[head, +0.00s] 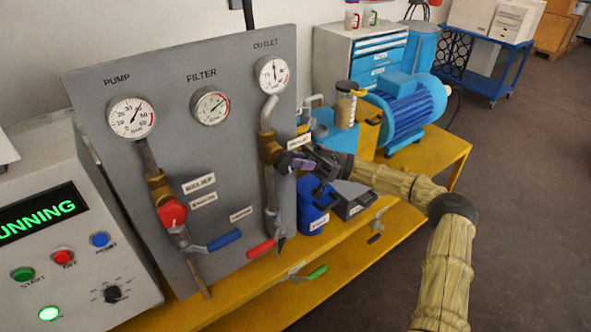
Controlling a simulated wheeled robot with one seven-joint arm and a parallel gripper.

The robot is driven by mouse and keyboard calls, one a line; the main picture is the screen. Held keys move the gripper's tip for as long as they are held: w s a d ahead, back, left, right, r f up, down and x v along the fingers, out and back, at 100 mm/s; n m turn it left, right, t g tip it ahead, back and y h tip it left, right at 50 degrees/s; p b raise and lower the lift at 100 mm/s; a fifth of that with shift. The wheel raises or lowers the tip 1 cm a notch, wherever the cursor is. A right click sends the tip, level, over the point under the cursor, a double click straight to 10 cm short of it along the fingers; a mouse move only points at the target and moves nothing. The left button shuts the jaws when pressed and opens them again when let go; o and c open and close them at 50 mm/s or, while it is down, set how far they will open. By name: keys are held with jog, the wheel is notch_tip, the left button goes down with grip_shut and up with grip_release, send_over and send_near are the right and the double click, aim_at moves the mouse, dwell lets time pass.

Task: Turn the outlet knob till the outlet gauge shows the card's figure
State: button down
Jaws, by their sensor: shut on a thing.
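The outlet gauge (272,73) is at the top right of the grey panel, under the word OUTLET. Its needle points nearly straight up; its figures are too small to read. Below it a pipe runs down to a brass valve body (269,147). A purple outlet knob (285,161) sits at the right of this body, partly hidden by my gripper (301,163). My gripper reaches in from the right and is shut on the knob. I cannot make out a card with a legible figure; small white labels (198,184) are on the panel.
The pump gauge (132,117) and filter gauge (210,106) are to the left. A red knob (172,214), a blue lever (224,240) and a red lever (262,249) stick out below. A blue container (313,207) and a grey box (352,199) stand close under my arm.

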jog(key=shift+f+g+y+b, duration=0.15)
jog(key=shift+g+y+b, duration=0.15)
jog(key=shift+y+b, duration=0.2)
jog(key=c, duration=1.5)
grip_release()
jog(key=shift+c, duration=0.2)
jog(key=b+v, duration=0.5)
jog(key=v, duration=1.2)
jog(key=shift+f, duration=0.2)
